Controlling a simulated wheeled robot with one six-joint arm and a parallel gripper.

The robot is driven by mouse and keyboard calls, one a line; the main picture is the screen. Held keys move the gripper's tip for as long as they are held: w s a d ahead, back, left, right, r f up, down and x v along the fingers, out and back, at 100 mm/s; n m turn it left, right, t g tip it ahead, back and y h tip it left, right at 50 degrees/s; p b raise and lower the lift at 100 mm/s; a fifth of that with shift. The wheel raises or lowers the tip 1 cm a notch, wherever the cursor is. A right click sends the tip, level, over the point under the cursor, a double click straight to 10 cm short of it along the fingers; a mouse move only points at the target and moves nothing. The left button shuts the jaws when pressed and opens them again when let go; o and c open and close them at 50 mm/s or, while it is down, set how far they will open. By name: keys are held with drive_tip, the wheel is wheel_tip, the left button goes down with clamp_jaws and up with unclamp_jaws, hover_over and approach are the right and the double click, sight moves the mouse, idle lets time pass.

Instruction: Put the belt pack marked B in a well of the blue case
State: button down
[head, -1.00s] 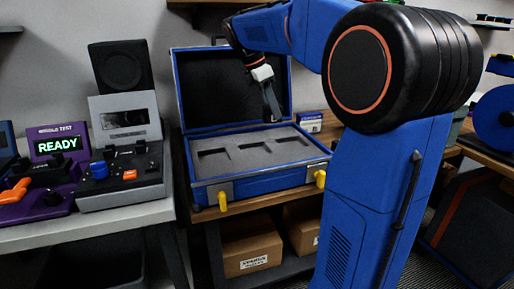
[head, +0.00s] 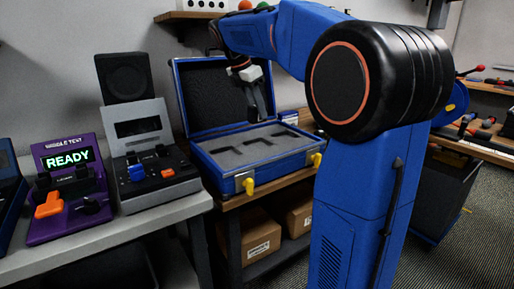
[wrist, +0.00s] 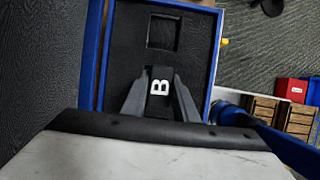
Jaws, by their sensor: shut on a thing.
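The case has dark grey foam with rectangular wells; the ones I can see look empty. One empty well (wrist: 163,33) shows ahead of the pack in the wrist view. The foam directly under the pack is hidden by it and my gripper.
The raised lid (head: 215,95) stands behind my gripper. A purple test unit reading READY (head: 68,160) and a grey console (head: 150,155) stand on the bench at left. Cardboard boxes (head: 255,238) sit on the shelf below the case.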

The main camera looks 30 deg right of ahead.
sight(250, 115)
drive_tip(key=shift+f, duration=4.7)
drive_tip(key=shift+f, duration=0.1)
drive_tip(key=c, duration=1.7)
unclamp_jaws()
drive_tip(key=v, duration=1.2)
